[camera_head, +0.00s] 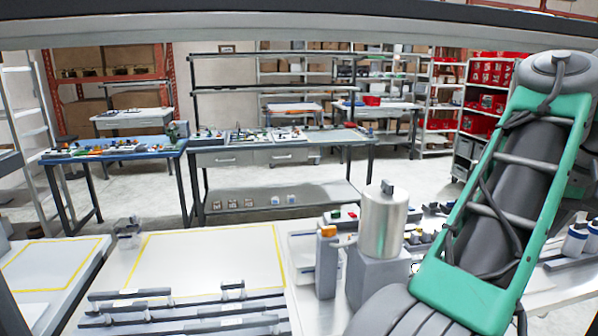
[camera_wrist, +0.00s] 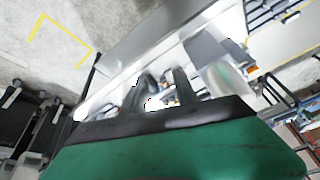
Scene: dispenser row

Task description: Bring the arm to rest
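My arm, with its green side covers, rises across the right of the head view, over the bench. My gripper (camera_wrist: 163,88) shows in the wrist view as two dark fingers beyond a green housing. The fingers stand apart with a gap between them, and I see nothing held. The gripper's end is not visible in the head view. The wrist view is tilted, with the bench edge running diagonally behind the fingers.
A metal cylinder (camera_head: 383,222) stands on a grey block (camera_head: 375,274) close to my arm. A grey dispenser with an orange part (camera_head: 327,262) is beside it. Grey rails (camera_head: 180,312) lie in front of a clear, yellow-outlined area (camera_head: 205,263). A shelved workbench (camera_head: 280,155) stands behind.

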